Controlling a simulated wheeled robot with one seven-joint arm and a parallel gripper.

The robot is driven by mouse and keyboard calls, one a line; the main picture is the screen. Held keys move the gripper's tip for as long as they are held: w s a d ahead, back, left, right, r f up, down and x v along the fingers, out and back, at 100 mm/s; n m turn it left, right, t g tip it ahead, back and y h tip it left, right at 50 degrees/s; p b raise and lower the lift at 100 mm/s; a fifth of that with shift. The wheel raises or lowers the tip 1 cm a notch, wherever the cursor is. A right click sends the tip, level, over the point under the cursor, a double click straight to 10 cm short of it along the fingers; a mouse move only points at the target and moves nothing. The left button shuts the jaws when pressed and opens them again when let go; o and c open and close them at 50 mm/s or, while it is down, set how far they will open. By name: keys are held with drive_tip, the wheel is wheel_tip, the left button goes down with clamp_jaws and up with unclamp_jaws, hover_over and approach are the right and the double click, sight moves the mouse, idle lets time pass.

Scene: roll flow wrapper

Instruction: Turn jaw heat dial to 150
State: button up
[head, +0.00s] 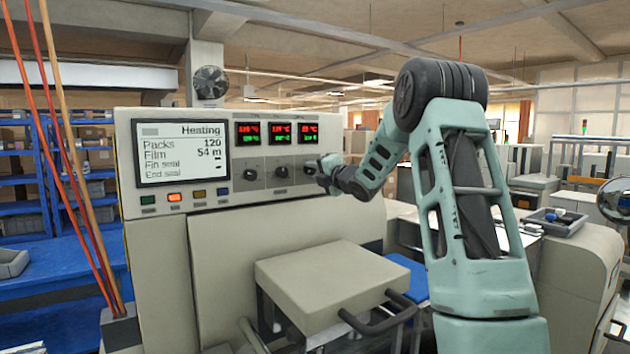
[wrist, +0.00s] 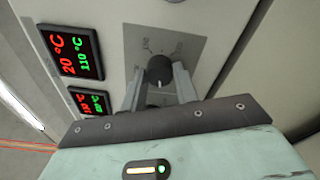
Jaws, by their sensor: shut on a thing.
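The dial (wrist: 160,70) is a dark round knob on a grey scale plate (wrist: 190,48). In the head view it is the rightmost dial (head: 310,167) of the panel row, partly hidden by my gripper. My gripper (wrist: 158,86) has one finger on each side of the knob and is shut on it; it also shows at the panel in the head view (head: 321,174). The display (wrist: 72,54) beside this dial reads 20 °C in red and 110 °C in green. The dial's label and scale are too small to read.
Two similar dials, the left one (head: 250,174) and the middle one (head: 281,172), sit in the same row, each under a red and green display. A screen (head: 181,152) reads Heating, with coloured buttons below. A beige box-shaped cover (head: 335,275) juts out below the panel.

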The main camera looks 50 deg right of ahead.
drive_tip(key=m+b, duration=0.2)
drive_tip(key=m, duration=0.2)
drive_tip(key=shift+f, duration=0.2)
drive_tip(key=m+b, duration=0.1)
drive_tip(key=m, duration=0.2)
drive_tip(key=shift+m+h+b, duration=0.35)
drive_tip(key=shift+m+h, duration=0.05)
drive_tip(key=m, duration=0.4)
drive_tip(key=shift+r+b, duration=0.1)
drive_tip(key=shift+b, duration=0.2)
drive_tip(key=m+h, duration=0.1)
drive_tip(key=m, duration=0.3)
drive_tip(key=shift+a+m, duration=0.1)
drive_tip(key=shift+m, duration=0.3)
drive_tip(key=m+p, duration=0.1)
drive_tip(key=m, duration=0.3)
drive_tip(key=shift+r+h, duration=0.1)
drive_tip(key=shift+h, duration=0.2)
drive_tip(key=m+p, duration=0.1)
drive_tip(key=m, duration=0.3)
drive_tip(key=shift+m+p, duration=0.4)
drive_tip(key=m+p, duration=0.2)
drive_tip(key=m, duration=0.2)
drive_tip(key=shift+m+g, duration=0.3)
drive_tip(key=shift+g, duration=0.1)
drive_tip(key=shift+m+h+p, duration=0.3)
drive_tip(key=shift+m+p, duration=0.6)
drive_tip(key=shift+m, duration=0.5)
